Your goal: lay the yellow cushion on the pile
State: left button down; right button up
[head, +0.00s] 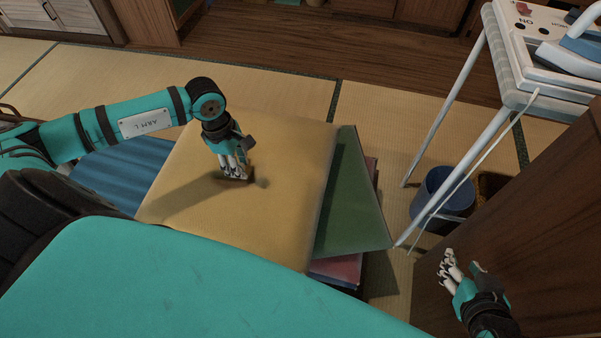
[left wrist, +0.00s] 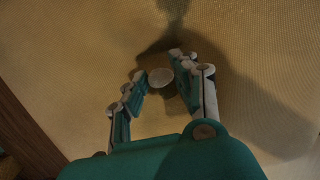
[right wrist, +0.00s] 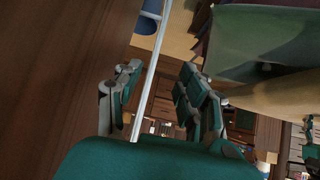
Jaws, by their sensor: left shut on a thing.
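The yellow cushion (head: 262,225) is large, flat and square in the head view, covering much of the pile's left side. My left gripper (head: 233,172) is over its middle, shut on it. In the left wrist view, the fingers (left wrist: 162,78) are around a pale round spot on the yellow cloth (left wrist: 70,70). In the pile, a green cushion (head: 353,200) sticks out at the right, turned askew, with a red-pink cushion (head: 340,270) lower down. The yellow cushion hides the rest, and I cannot tell whether it touches the pile. My right gripper (head: 452,270) is open and empty.
A blue striped cloth or mat (head: 118,172) lies at the left. A white-legged stand (head: 475,70) with an iron is at the right, above a blue bin (head: 443,192). A brown wooden panel (head: 535,225) is beside my right gripper. Tatami behind the pile is clear.

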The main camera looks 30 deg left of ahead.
aim_at(296, 155)
pick_arm(q)
jog(key=w+d, duration=0.3)
jog(key=w+d+b, duration=0.1)
jog(key=w+d, duration=0.2)
jog(key=d, duration=0.1)
jog(key=w+d+f, duration=0.1)
jog(key=w+d, duration=0.2)
jog(key=d, duration=0.1)
jog(key=shift+f+b, duration=0.1)
jog(key=shift+b, duration=0.3)
jog(key=shift+w+d, duration=0.25)
jog(key=shift+w+d+f, duration=0.1)
jog(key=shift+d, duration=0.05)
notch_tip(296, 155, down, 3)
jog(key=shift+f+b, duration=0.1)
jog(key=shift+b, duration=0.55)
jog(key=shift+f, duration=0.1)
pick_arm(e)
jog(key=w+a+r+t+y, duration=0.2)
jog(key=w+r+t, duration=0.4)
jog(key=r, duration=0.6)
jog(key=shift+w+a+r+t+y, duration=0.2)
jog(key=shift+a+t+y, duration=0.2)
jog(key=shift+a+t, duration=0.65)
pick_arm(q)
jog(key=shift+f, duration=0.1)
pick_arm(e)
jog(key=shift+d+r+t, duration=0.2)
jog(key=shift+d+t, duration=0.05)
jog(key=shift+t, duration=0.2)
